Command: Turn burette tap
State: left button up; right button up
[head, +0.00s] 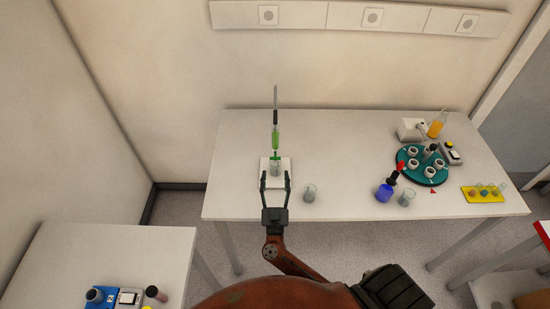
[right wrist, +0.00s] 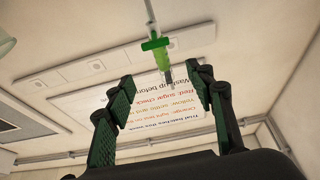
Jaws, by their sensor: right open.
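The burette (head: 275,136), a thin upright tube with green liquid, stands on a white base (head: 289,163) at the left of the long table. Its green tap (head: 275,155) sits low on the tube, above a small glass beaker (head: 275,171). My right gripper (head: 275,178) is open and empty, its two fingers apart at the front of the base, in line with the beaker. In the right wrist view, the burette (right wrist: 163,60) and its green tap (right wrist: 154,44) show beyond and between the open fingertips (right wrist: 164,84); neither finger appears to touch them. My left gripper is not in view.
An empty glass beaker (head: 310,192) stands just right of the gripper. Farther right are a blue flask (head: 384,193), another beaker (head: 405,198), a teal round rack (head: 409,174) and a yellow tray (head: 483,198). The table's middle is clear.

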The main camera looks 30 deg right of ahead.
aim_at(275, 159)
jog(key=w+d, duration=0.1)
jog(key=w, duration=0.1)
jog(key=w+d, duration=0.1)
jog(key=w, duration=0.1)
jog(key=w+d, duration=0.2)
jog(key=shift+w+r, duration=0.3)
jog(key=shift+r, duration=0.05)
jog(key=shift+w+d+r, duration=0.2)
jog(key=shift+w+d, duration=0.15)
jog(key=shift+w, duration=0.2)
